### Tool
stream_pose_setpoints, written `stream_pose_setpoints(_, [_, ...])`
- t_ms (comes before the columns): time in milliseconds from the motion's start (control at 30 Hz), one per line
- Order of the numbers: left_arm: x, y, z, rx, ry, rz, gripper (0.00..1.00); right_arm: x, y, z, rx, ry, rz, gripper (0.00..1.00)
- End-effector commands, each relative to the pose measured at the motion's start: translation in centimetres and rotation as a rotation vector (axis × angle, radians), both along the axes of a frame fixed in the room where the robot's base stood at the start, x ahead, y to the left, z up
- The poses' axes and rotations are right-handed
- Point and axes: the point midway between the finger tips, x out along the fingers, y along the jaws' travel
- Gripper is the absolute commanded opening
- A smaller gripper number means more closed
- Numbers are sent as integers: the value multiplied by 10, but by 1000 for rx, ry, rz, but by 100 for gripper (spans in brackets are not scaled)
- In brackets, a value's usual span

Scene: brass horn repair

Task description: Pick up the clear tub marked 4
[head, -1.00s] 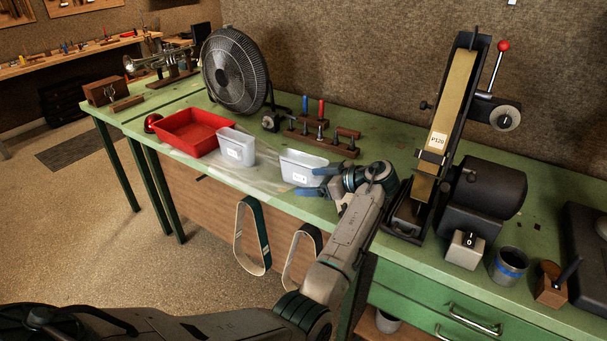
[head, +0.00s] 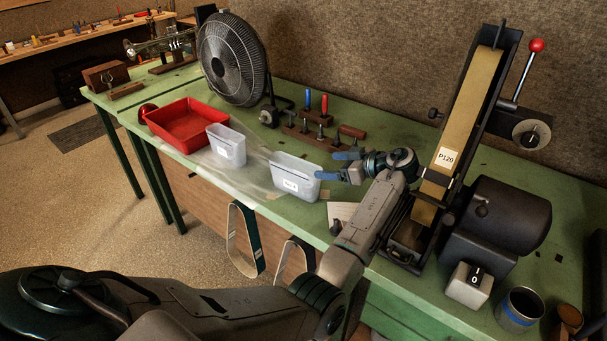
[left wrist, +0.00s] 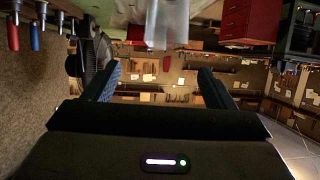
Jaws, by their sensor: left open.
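Two clear plastic tubs with white labels stand on the green bench. The nearer clear tub (head: 296,181) is right of the farther clear tub (head: 226,147). The nearer tub's label shows a mark too small to read surely; the farther label is also unreadable. My left gripper (head: 335,165) is open and empty, its blue fingers pointing left beside the nearer tub's right end. In the head view the lower finger overlaps that tub's edge; contact cannot be told. In the left wrist view a clear tub (left wrist: 167,22) shows at the top, beyond the open fingers (left wrist: 162,82). My right gripper is not in view.
A red tray (head: 187,139) sits left of the tubs. Behind are a fan (head: 231,60) and a tool rack (head: 305,137). A belt sander (head: 455,140) stands right of my arm. Belts (head: 245,240) hang from the bench's front.

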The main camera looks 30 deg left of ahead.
Motion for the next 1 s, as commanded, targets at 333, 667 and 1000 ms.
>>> stream_pose_setpoints(333, [-1,38,-12,3,4,1,78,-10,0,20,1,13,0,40])
stream_pose_setpoints(667, [-3,69,-24,2,5,1,78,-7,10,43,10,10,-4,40])
stream_pose_setpoints(1000, [-3,99,-42,0,0,1,78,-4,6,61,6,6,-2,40])
